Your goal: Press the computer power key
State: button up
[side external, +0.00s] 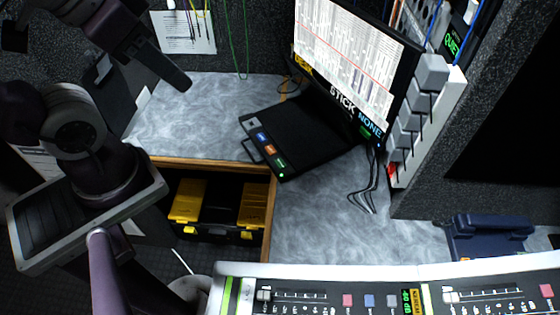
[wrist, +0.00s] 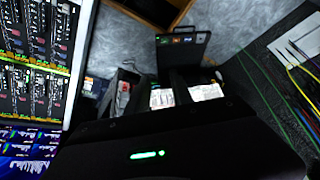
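The computer (side external: 310,125) is a flat black unit on the grey desk under a lit monitor (side external: 345,65). Its front edge carries a blue key (side external: 262,137), an orange key (side external: 270,149) and a green-lit key (side external: 280,162); I cannot read which is the power key. In the wrist view, a small dark panel with coloured keys (wrist: 183,40) shows at top centre. My gripper (side external: 184,82) hangs at upper left in the side view, apart from the computer and to its left. Its fingers overlap there, so their opening is unclear.
A mixing console (side external: 400,295) runs along the front. Yellow-and-black cases (side external: 188,200) sit below the desk. The desk left of the computer (side external: 205,120) is clear.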

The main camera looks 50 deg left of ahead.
grip_shut()
dwell(1.4)
